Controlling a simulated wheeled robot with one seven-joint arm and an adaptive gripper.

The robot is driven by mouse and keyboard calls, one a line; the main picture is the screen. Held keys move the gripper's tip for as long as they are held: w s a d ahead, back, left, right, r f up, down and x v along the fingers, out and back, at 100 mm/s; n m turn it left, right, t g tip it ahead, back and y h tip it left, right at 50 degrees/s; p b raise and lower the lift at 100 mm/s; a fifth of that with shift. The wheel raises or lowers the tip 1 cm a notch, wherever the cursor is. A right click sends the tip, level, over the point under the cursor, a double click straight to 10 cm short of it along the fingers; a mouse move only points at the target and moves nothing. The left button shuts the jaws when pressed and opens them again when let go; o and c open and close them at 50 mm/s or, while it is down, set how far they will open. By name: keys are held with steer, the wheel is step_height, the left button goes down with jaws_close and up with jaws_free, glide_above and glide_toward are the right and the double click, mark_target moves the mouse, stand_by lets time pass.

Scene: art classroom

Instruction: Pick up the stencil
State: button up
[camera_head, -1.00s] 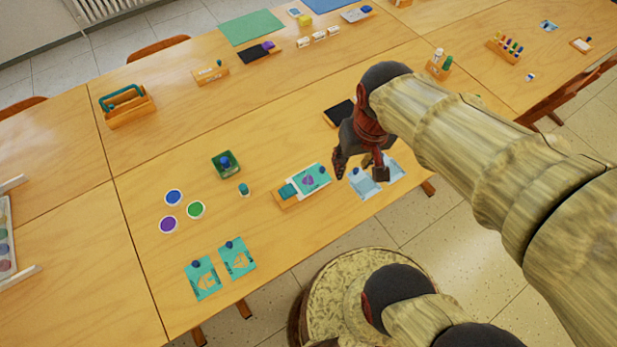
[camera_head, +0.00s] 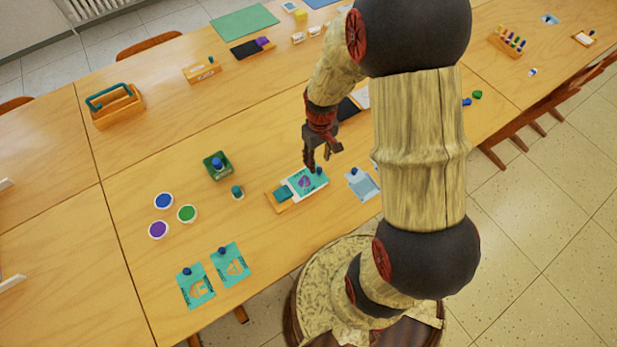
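A teal stencil (camera_head: 305,182) with a purple shape and a blue knob lies on a white card, which rests on a wooden block. Two more teal stencils with blue knobs, one at the front left (camera_head: 196,287) and one beside it (camera_head: 231,266), lie flat, with wood showing through their cut-outs. My gripper (camera_head: 324,160) points down over the knob end of the purple-marked stencil. Its fingers look spread, with nothing visible between them. I cannot tell whether it touches the knob.
Blue, green and purple paint pots (camera_head: 187,213), a green dish (camera_head: 218,166) and a small teal-topped jar (camera_head: 237,192) stand to the left. A wooden caddy (camera_head: 117,105) stands farther back.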

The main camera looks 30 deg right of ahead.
mark_target(319, 169)
steer(key=shift+d+f+b, duration=0.2)
steer(key=shift+f+b, duration=0.9)
steer(key=shift+f, duration=1.65)
steer(key=shift+s, duration=0.1)
steer(key=c, duration=0.3)
jaws_close()
